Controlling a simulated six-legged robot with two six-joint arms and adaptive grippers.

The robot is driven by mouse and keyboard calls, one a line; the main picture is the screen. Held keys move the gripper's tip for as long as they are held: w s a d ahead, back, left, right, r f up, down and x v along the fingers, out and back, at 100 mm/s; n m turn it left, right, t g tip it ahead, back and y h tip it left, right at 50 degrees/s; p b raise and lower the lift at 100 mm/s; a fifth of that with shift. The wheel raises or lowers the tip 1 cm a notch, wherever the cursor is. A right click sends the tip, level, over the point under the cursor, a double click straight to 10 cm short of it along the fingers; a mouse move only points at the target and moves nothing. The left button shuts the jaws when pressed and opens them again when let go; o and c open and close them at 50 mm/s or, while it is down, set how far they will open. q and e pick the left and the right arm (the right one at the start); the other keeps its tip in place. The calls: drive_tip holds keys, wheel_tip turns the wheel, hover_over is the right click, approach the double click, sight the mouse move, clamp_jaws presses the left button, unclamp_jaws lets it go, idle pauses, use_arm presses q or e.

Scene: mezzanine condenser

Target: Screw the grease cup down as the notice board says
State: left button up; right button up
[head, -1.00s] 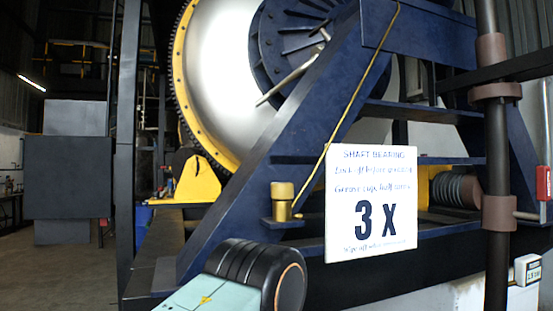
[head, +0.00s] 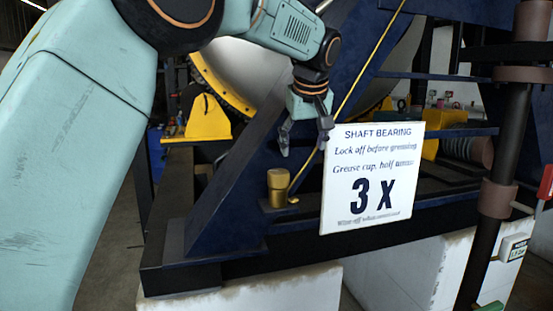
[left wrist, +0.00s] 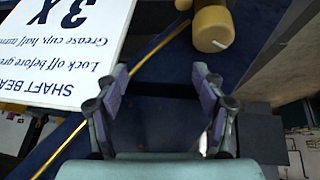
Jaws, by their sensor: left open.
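The brass grease cup (head: 278,186) stands upright on a small ledge of the blue frame, just left of the notice board. The white notice board (head: 371,178) reads "SHAFT BEARING", "Lock off before greasing", "Grease cup, half turns", "3 X", with a smaller blurred line below. My left gripper (head: 304,150) is open and empty, pointing down above and slightly right of the cup, clear of it. In the left wrist view the cup (left wrist: 212,28) shows beyond the open fingers (left wrist: 160,85), with a white mark on its top. The board (left wrist: 62,45) appears upside down there. My right gripper is not in view.
A thin yellow pipe (head: 345,100) runs down the blue frame (head: 228,205) to beside the cup. A dark vertical post (head: 504,160) with brown collars stands right of the board. White plinths (head: 262,295) lie below the frame.

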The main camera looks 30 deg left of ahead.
sight(279, 172)
use_arm(q)
drive_tip(key=s+r+n+g+y, duration=0.1)
drive_tip(key=s+r+n+g, duration=0.15)
drive_tip(key=s+n, duration=0.2)
drive_tip(key=shift+m+g, duration=0.35)
drive_tip(key=x, duration=0.5)
drive_tip(key=s+x, duration=0.1)
drive_tip(key=x, duration=0.1)
drive_tip(key=shift+a+f+p, duration=0.25)
drive_tip(key=shift+a+p, duration=0.05)
drive_tip(key=shift+a, duration=0.1)
drive_tip(key=shift+w+d+f, duration=0.2)
drive_tip(key=shift+f, duration=0.35)
drive_tip(key=shift+s+a, duration=0.2)
drive_tip(key=shift+a, duration=0.25)
drive_tip(key=shift+c, duration=1)
drive_tip(key=shift+w+d, duration=0.2)
drive_tip(key=shift+d, duration=0.1)
drive_tip(key=c, duration=0.5)
drive_tip(key=shift+s+a, duration=0.1)
drive_tip(key=shift+s, duration=0.05)
drive_tip(key=shift+c, duration=2.3)
